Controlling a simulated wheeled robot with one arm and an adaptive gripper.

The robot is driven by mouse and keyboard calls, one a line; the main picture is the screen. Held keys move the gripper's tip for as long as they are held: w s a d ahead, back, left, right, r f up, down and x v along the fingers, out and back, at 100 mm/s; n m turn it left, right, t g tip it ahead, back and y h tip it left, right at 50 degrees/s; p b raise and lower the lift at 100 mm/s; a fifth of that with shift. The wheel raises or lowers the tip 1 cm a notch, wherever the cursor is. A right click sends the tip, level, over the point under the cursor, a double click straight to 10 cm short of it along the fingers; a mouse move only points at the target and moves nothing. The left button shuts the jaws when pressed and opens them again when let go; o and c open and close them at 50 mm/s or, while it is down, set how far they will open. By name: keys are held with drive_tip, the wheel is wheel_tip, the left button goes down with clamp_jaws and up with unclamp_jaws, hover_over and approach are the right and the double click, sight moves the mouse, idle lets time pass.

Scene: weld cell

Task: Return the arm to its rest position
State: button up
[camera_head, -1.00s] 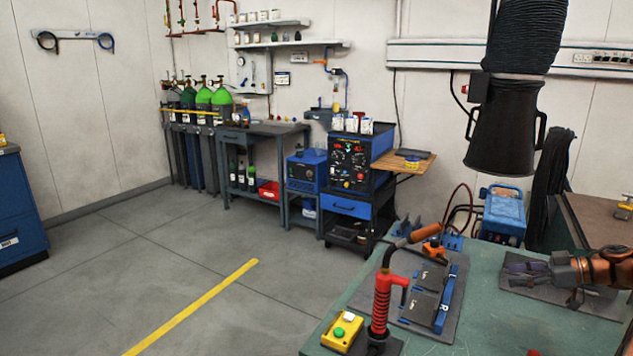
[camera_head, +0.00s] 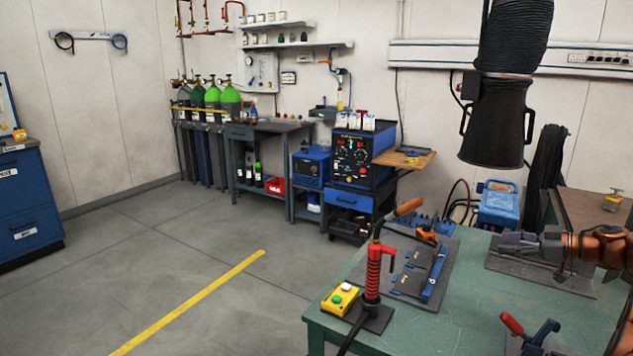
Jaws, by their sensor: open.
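My gripper (camera_head: 519,244) shows at the right side of the head view, at the end of my copper-coloured arm (camera_head: 592,250). It points left and appears in front of a dark mat (camera_head: 545,277) on the green-topped bench (camera_head: 455,303). Its jaws are open, and I see nothing held between them. The height of the gripper over the mat is hard to judge. The rest of my arm is cut off by the right edge.
A red-handled torch (camera_head: 373,272) stands at the bench's left end beside a yellow button box (camera_head: 341,298). A dark fixture plate (camera_head: 410,262) lies behind. A red-handled clamp (camera_head: 530,335) is at the front. A black extraction hood (camera_head: 496,125) hangs above. The left floor is clear.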

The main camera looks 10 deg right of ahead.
drive_tip(key=w+a+r+m+t+h, duration=0.2)
drive_tip(key=w+r+m+t+h, duration=0.15)
drive_tip(key=r, duration=0.45)
drive_tip(key=w+a+r+m+t+h, duration=0.2)
drive_tip(key=w+r+h, duration=0.2)
drive_tip(key=r, duration=0.3)
drive_tip(key=w+a+r+m+t+h, duration=0.2)
drive_tip(key=w+r+m+t+h, duration=0.15)
drive_tip(key=r, duration=0.45)
drive_tip(key=s+a+f+m+g+h, duration=0.1)
drive_tip(key=s+a+f+g, duration=0.65)
drive_tip(key=s, duration=0.55)
drive_tip(key=s+a+f+m+g, duration=0.1)
drive_tip(key=s+a+f+g, duration=0.3)
drive_tip(key=s+a+f, duration=0.6)
drive_tip(key=s+a+f+m+g+h, duration=0.15)
drive_tip(key=s+a+f+g, duration=0.45)
drive_tip(key=s+f, duration=0.75)
drive_tip(key=s+a+f+n+g+y, duration=0.15)
drive_tip(key=s+a, duration=0.35)
drive_tip(key=s, duration=0.5)
drive_tip(key=s+a+g+y, duration=0.2)
drive_tip(key=s+a+g, duration=0.15)
drive_tip(key=s, duration=0.65)
wheel_tip(320, 180, up, 14)
drive_tip(key=t+p, duration=0.1)
drive_tip(key=p, duration=1.1)
drive_tip(key=shift+w+a+f, duration=0.2)
drive_tip(key=shift+a+f, duration=0.05)
